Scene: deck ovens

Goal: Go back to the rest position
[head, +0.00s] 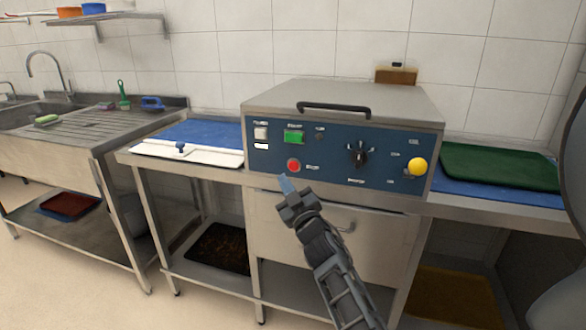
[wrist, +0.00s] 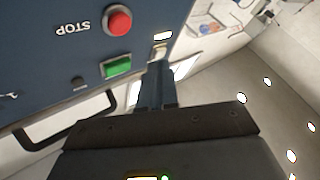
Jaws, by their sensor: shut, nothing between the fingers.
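My gripper (head: 286,184) is shut and empty in the head view, in front of the oven's blue control panel (head: 330,177), just below the red stop button (head: 293,165). In the wrist view, the shut fingers (wrist: 157,85) point up toward the panel, with the red button (wrist: 117,20) and the green button (wrist: 117,66) to their left. I cannot tell whether the fingertips touch the panel. The green button (head: 293,137), a white switch (head: 261,133), a black knob (head: 358,153) and a yellow knob (head: 417,167) show on the panel.
The deck oven (head: 345,98) has a black handle (head: 334,108) on its lid. A white board (head: 188,152) lies on the counter at left, and a green tray (head: 498,165) at right. A sink table (head: 75,140) stands far left. Open floor lies at lower left.

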